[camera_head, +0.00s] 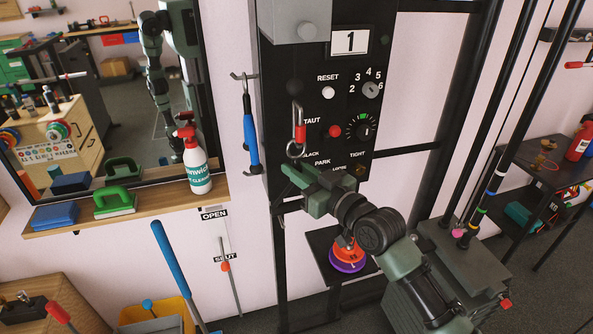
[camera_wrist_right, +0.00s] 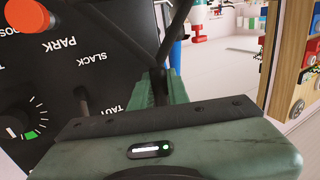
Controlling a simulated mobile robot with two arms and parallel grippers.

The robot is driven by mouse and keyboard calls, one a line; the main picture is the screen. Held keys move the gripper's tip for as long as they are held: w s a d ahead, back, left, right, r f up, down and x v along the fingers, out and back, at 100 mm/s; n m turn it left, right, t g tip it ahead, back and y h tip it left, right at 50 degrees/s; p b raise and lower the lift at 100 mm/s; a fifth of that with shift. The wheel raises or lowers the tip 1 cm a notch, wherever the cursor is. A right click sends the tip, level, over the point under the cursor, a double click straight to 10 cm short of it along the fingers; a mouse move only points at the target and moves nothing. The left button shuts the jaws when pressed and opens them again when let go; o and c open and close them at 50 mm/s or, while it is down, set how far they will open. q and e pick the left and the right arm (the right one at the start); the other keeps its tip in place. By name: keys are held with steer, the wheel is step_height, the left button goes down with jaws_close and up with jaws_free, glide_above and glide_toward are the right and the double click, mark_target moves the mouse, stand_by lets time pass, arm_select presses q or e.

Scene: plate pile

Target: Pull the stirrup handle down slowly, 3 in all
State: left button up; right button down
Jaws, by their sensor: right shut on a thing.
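My right gripper (camera_head: 303,172) is in front of the black machine panel and shut on the stirrup handle. A dark ring (camera_head: 295,149) shows just above the fingers, below a red sleeve (camera_head: 300,133) on the hanging line. The grip itself is mostly hidden by the fingers. In the right wrist view, two dark strands (camera_wrist_right: 178,35) meet at the green gripper (camera_wrist_right: 160,85). A white counter (camera_head: 349,42) on the panel reads 1. My left gripper is not in view.
A blue handle (camera_head: 250,135) hangs from a hook left of the panel. A red knob (camera_head: 335,131), a dial (camera_head: 364,128) and a selector (camera_head: 371,90) are close to the gripper. A wooden shelf (camera_head: 150,208) with a spray bottle (camera_head: 194,160) is at left.

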steer(key=shift+f, duration=0.3)
steer(key=shift+r+p, duration=0.95)
steer(key=shift+r, duration=0.3)
steer(key=shift+r+p, duration=1)
steer(key=shift+r, duration=0.05)
steer(key=shift+r+p, duration=0.55)
steer(key=shift+r, duration=0.05)
steer(key=shift+f, duration=0.2)
